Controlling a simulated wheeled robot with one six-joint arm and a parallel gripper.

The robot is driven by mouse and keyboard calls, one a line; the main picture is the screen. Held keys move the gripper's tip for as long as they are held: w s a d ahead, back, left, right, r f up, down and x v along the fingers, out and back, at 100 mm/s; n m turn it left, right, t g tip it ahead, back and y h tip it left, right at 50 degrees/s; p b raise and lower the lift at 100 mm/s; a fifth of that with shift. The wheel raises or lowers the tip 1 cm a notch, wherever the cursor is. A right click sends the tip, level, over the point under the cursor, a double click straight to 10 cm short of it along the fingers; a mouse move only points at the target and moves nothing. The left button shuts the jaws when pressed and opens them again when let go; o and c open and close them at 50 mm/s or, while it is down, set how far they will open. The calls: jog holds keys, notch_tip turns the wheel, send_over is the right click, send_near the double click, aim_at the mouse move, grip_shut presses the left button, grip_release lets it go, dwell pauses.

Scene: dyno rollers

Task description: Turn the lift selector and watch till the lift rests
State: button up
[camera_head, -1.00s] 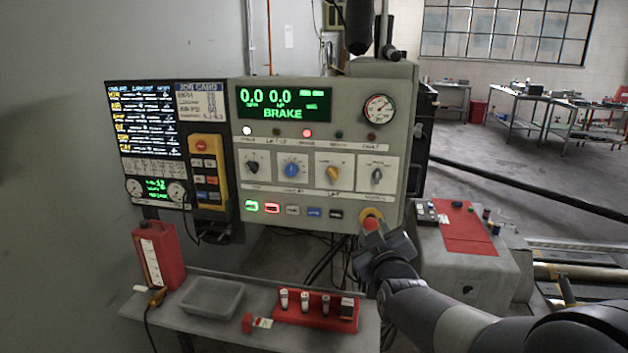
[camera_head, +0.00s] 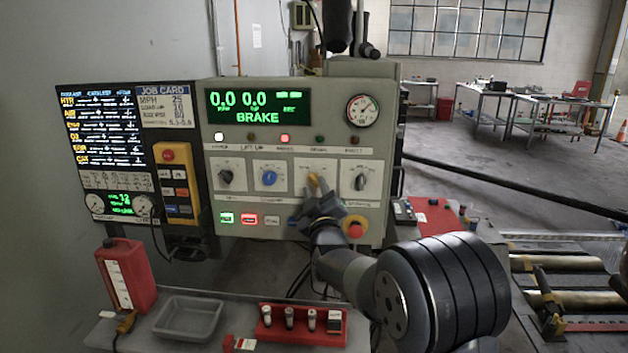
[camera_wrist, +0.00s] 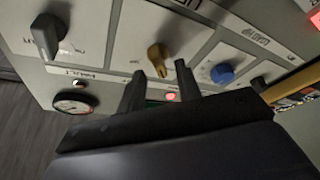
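The grey control panel (camera_head: 390,110) has a row of knobs. The yellow knob (camera_head: 313,180), third from left, looks like the lift selector, though its label is too blurred to be sure. My gripper (camera_head: 318,196) is in front of its lower part and partly hides it. In the wrist view the yellow knob (camera_wrist: 156,54) shows just beyond and between my two fingertips (camera_wrist: 160,76). The fingers are apart and do not appear to grip it. The green display (camera_head: 258,106) reads 0.0, 0.0 and BRAKE. The lift itself cannot be made out.
A red-and-yellow stop button (camera_head: 355,228) is close to the right of my gripper. A blue knob (camera_head: 269,177) and a grey knob (camera_head: 361,181) flank the yellow one. Below, a shelf carries a grey tray (camera_head: 188,318), a red bottle (camera_head: 126,275) and a red rack (camera_head: 275,332).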

aim_at(314, 180)
jog(key=shift+x, duration=1.25)
jog(key=c, duration=0.7)
